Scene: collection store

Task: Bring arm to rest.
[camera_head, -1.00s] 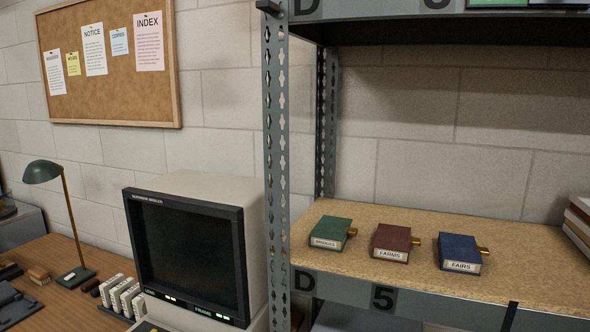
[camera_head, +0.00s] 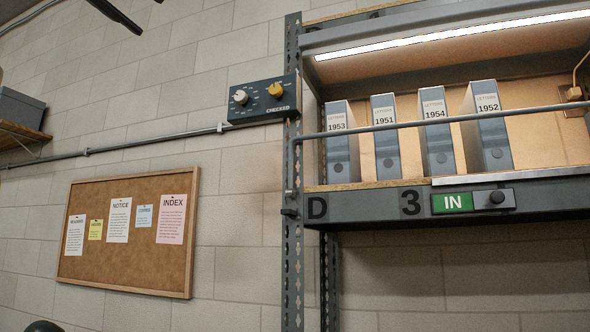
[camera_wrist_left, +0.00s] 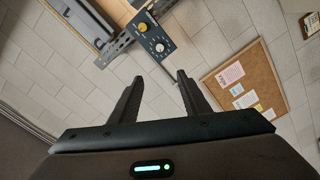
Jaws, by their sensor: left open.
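My left gripper (camera_wrist_left: 158,82) shows in the left wrist view with its two dark fingers apart and nothing between them. Beyond the fingers are the block wall, a dark control box (camera_wrist_left: 150,38) with a yellow and a white knob, and a tilted cork board (camera_wrist_left: 262,98). In the head view, a dark finger-like part of my left gripper juts in at the top left corner, in front of bare wall. My right gripper is in neither view.
The head view shows a metal shelf rack (camera_head: 293,255) with grey file boxes (camera_head: 386,137) behind a horizontal rail (camera_head: 440,121). The control box (camera_head: 262,98) is on the rack's left post. The cork board (camera_head: 130,275) hangs lower left. A pipe (camera_head: 150,139) runs along the wall.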

